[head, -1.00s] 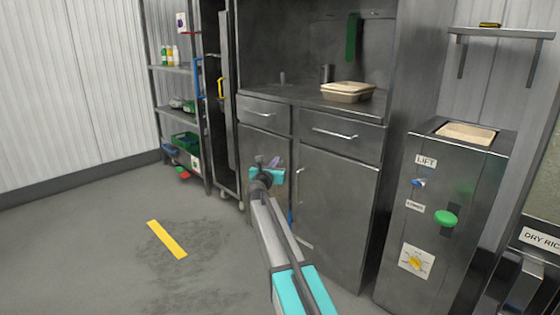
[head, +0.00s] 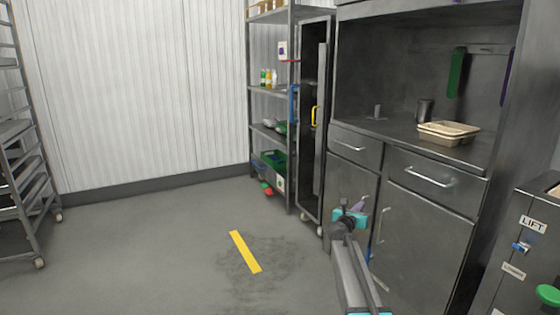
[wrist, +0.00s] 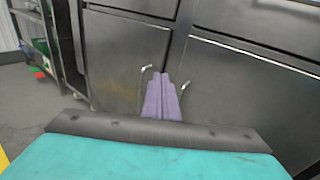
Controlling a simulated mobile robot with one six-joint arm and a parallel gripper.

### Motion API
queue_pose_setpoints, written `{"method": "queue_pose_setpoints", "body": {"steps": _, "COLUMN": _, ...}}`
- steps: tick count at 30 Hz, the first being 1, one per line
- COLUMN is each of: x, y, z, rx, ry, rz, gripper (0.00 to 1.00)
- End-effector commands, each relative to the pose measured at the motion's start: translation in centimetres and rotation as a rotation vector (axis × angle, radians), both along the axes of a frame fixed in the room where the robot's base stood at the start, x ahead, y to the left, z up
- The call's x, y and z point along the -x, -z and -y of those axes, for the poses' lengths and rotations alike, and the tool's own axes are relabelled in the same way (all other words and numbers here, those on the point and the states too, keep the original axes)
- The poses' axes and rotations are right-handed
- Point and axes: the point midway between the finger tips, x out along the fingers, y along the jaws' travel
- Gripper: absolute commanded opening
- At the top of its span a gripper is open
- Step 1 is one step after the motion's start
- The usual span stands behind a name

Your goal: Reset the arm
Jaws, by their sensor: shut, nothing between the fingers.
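My arm reaches up from the bottom of the head view, in front of the steel cabinet (head: 425,236). My gripper (head: 358,206) is at its end, small in that view, with a teal body. In the wrist view the two purple fingers of my gripper (wrist: 161,82) lie side by side, shut, with nothing between them. They point at the cabinet doors (wrist: 128,58). How far the fingertips are from the doors is hard to tell.
A beige container (head: 447,138) sits on the cabinet counter. The lift unit (head: 520,250) stands at the right. A shelf rack (head: 268,135) is behind, and a wheeled rack (head: 22,165) is at the far left. The floor around the yellow stripe (head: 245,252) is clear.

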Motion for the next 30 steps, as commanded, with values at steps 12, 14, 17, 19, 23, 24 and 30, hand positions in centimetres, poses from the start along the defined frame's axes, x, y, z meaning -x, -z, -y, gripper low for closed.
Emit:
{"method": "queue_pose_setpoints", "body": {"steps": 12, "x": 4.4, "y": 5.6, "z": -1.9, "rx": 0.103, "ry": -0.071, "rz": -0.159, "gripper": 0.00}}
{"method": "queue_pose_setpoints", "body": {"steps": 14, "x": 5.1, "y": 6.5, "z": -2.5, "rx": 0.129, "ry": -0.097, "rz": -0.187, "gripper": 0.00}}
{"method": "queue_pose_setpoints", "body": {"steps": 17, "x": 6.4, "y": 7.9, "z": -3.7, "rx": 0.184, "ry": -0.152, "rz": -0.239, "gripper": 0.00}}
{"method": "queue_pose_setpoints", "body": {"steps": 19, "x": 7.4, "y": 9.0, "z": -4.6, "rx": 0.227, "ry": -0.198, "rz": -0.277, "gripper": 0.00}}
{"method": "queue_pose_setpoints", "body": {"steps": 23, "x": 9.5, "y": 11.0, "z": -6.7, "rx": 0.322, "ry": -0.300, "rz": -0.358, "gripper": 0.00}}
{"method": "queue_pose_setpoints", "body": {"steps": 24, "x": 10.2, "y": 11.6, "z": -7.3, "rx": 0.353, "ry": -0.333, "rz": -0.384, "gripper": 0.00}}
{"method": "queue_pose_setpoints", "body": {"steps": 30, "x": 14.8, "y": 15.3, "z": -11.2, "rx": 0.531, "ry": -0.540, "rz": -0.530, "gripper": 0.00}}
